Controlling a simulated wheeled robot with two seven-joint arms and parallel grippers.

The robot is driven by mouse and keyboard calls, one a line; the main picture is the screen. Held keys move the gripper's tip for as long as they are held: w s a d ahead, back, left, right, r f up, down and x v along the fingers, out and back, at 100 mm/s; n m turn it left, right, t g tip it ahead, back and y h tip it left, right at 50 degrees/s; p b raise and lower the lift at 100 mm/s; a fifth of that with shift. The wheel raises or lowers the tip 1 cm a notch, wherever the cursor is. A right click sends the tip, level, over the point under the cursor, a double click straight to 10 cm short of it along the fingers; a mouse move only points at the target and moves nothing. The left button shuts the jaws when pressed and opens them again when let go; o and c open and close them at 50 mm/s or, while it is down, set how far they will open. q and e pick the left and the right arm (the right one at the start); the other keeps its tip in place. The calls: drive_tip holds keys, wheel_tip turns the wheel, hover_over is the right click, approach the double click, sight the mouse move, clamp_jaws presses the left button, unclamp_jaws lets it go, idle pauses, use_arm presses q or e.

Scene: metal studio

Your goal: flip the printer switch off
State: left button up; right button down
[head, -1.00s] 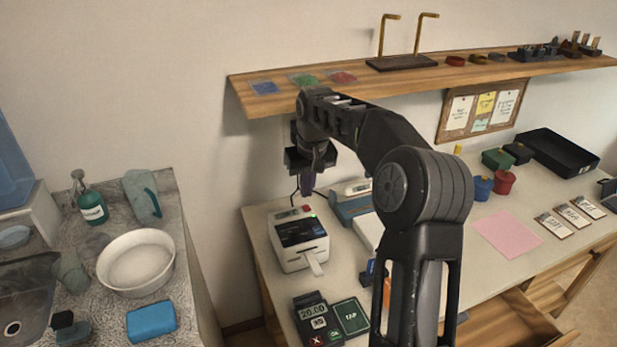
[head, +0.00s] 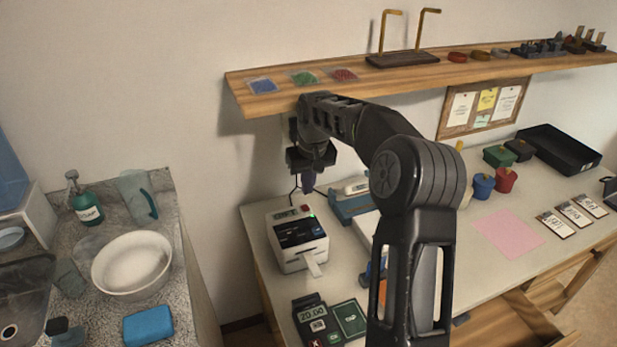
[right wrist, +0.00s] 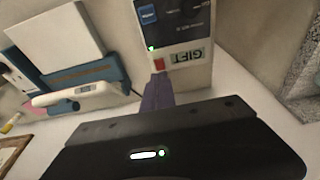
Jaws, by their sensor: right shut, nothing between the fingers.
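The white label printer (head: 290,260) with a dark top panel stands at the left end of the desk. Its small red switch (head: 305,208) is at the back of the top, near a lit green light (head: 312,215). In the right wrist view the red switch (right wrist: 159,64) is just beyond my fingertips, beside a "GIFT" label and the green light. My right gripper (head: 308,188) is shut and empty, pointing down above the printer's back. Its purple-grey fingers show in the right wrist view (right wrist: 157,92). I cannot tell whether they touch the switch. My left gripper is out of view.
A wooden shelf (head: 420,75) runs above the desk, close over my right wrist. A blue-and-white device (head: 350,205) stands right of the printer. A card terminal (head: 316,318) lies in front. A counter with a white bowl (head: 131,268) is at left.

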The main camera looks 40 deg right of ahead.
sight(306, 208)
drive_tip(key=p+x, duration=0.1)
drive_tip(key=x, duration=0.4)
drive_tip(key=shift+f, duration=0.35)
drive_tip(key=f+t+b, duration=0.1)
drive_tip(key=b, duration=0.3)
drive_tip(key=shift+s+f+b, duration=0.1)
drive_tip(key=shift+f+b, duration=0.25)
drive_tip(key=shift+s+r+t, duration=0.1)
drive_tip(key=shift+r+t, duration=0.2)
drive_tip(key=shift+r, duration=0.05)
drive_tip(key=shift+s+a+r, duration=0.1)
drive_tip(key=shift+r, duration=0.1)
drive_tip(key=shift+f, duration=0.15)
drive_tip(key=shift+s+a+f+b, duration=0.1)
drive_tip(key=shift+s+a+b, duration=0.05)
drive_tip(key=shift+s+b, duration=0.4)
